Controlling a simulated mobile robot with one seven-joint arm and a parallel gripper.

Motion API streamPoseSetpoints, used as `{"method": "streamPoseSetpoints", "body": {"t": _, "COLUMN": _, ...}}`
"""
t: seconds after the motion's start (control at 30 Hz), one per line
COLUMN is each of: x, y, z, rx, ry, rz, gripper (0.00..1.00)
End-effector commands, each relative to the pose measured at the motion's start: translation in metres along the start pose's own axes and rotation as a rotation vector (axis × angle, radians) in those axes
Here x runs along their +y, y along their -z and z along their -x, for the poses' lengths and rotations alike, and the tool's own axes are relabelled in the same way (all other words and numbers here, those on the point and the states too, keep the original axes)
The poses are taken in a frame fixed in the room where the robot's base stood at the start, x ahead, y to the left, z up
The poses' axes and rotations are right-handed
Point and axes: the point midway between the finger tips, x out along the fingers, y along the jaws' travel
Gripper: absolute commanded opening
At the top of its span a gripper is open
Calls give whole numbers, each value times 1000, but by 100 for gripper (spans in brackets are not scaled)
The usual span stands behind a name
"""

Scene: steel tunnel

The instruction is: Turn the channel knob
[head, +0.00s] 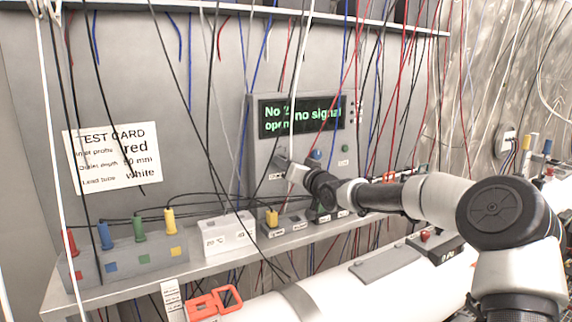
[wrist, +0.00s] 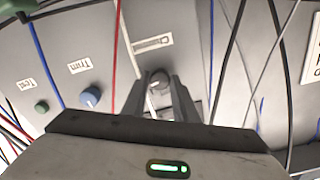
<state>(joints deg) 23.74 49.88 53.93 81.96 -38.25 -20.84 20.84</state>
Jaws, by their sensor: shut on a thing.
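A grey instrument panel (head: 262,140) stands on the shelf, with a lit display (head: 300,116) reading green text that includes "no signal" and "open". My gripper (head: 284,166) is at the panel's lower left front. In the wrist view my gripper (wrist: 160,92) has its two fingers on either side of a small grey knob (wrist: 158,80), shut on it. A label (wrist: 152,43) by the knob is too small to read. In the head view the gripper hides the knob. A blue Trim knob (wrist: 91,97) and a green Test button (wrist: 41,107) are beside it.
Thin cables hang in front of the panel. A white pipe (head: 350,290) runs below.

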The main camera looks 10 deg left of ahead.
Motion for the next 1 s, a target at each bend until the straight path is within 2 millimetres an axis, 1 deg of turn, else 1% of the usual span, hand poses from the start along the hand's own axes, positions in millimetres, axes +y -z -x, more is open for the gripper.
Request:
{"method": "streamPoseSetpoints", "body": {"t": 0.3, "x": 0, "y": 0, "z": 0, "rx": 0, "ry": 0, "rz": -1, "gripper": 4}}
{"method": "streamPoseSetpoints", "body": {"t": 0.33, "x": 0, "y": 0, "z": 0, "rx": 0, "ry": 0, "rz": -1, "gripper": 29}}
{"method": "streamPoseSetpoints", "body": {"t": 0.4, "x": 0, "y": 0, "z": 0, "rx": 0, "ry": 0, "rz": -1, "gripper": 41}}
{"method": "streamPoseSetpoints", "body": {"t": 0.43, "x": 0, "y": 0, "z": 0, "rx": 0, "ry": 0, "rz": -1, "gripper": 45}}
{"method": "streamPoseSetpoints", "body": {"t": 0.77, "x": 0, "y": 0, "z": 2, "rx": 0, "ry": 0, "rz": 0, "gripper": 45}}
{"method": "streamPoseSetpoints", "body": {"t": 0.87, "x": 1, "y": 0, "z": 11, "rx": 1, "ry": -1, "rz": 1, "gripper": 45}}
{"method": "streamPoseSetpoints", "body": {"t": 0.97, "x": 2, "y": -1, "z": 28, "rx": 0, "ry": -3, "rz": 2, "gripper": 45}}
{"method": "streamPoseSetpoints", "body": {"t": 1.0, "x": 2, "y": -1, "z": 37, "rx": 1, "ry": -3, "rz": 3, "gripper": 45}}
